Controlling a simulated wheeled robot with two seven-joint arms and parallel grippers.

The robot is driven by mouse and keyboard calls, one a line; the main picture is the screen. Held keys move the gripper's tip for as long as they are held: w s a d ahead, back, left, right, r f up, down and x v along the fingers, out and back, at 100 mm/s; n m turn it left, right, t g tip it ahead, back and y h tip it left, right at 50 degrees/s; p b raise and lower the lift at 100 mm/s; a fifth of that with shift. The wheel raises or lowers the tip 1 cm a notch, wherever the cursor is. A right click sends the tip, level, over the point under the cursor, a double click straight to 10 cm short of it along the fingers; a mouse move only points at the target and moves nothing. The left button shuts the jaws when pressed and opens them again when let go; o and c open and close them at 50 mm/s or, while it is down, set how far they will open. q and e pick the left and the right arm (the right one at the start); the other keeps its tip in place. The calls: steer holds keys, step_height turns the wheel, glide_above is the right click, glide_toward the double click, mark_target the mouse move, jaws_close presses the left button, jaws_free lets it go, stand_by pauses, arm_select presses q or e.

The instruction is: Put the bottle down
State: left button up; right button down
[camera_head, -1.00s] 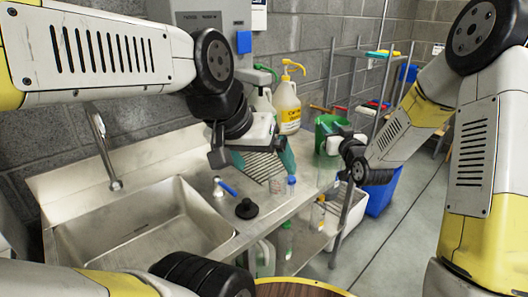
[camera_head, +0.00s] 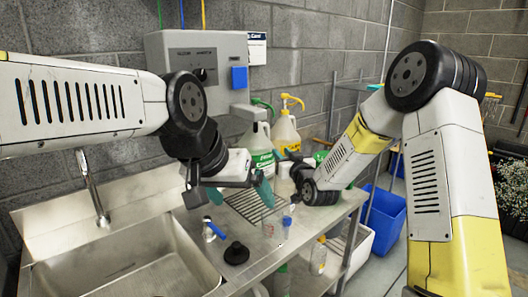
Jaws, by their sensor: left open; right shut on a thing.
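My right gripper (camera_head: 287,166) is shut above the far right of the metal counter (camera_head: 330,212). The thing in its jaws is mostly hidden by my wrist; I cannot make out its shape. My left gripper (camera_head: 232,190) is open and empty above the counter beside the sink. A jug with a green pump and green label (camera_head: 259,146) stands at the back, partly hidden by my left gripper. A jug with a yellow pump (camera_head: 285,132) stands right of it. A small clear bottle (camera_head: 318,257) is lower, below the counter's front edge.
The sink (camera_head: 120,270) lies left. A black plunger-like piece (camera_head: 236,253), a blue-handled item (camera_head: 216,230) and a wire rack (camera_head: 243,206) are on the counter. A green bucket (camera_head: 319,157) is partly hidden behind my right arm. A blue bin (camera_head: 383,215) stands right.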

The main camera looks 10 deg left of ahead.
steer(key=w+a+f, duration=0.3)
steer(key=w+a, duration=0.6)
steer(key=a, duration=0.3)
steer(key=shift+w+a+f, duration=0.15)
steer(key=shift+w+f, duration=0.1)
steer(key=shift+w, duration=0.05)
steer(key=shift+f, duration=0.2)
steer(key=c, duration=1.1)
jaws_free()
steer(key=shift+r, duration=0.1)
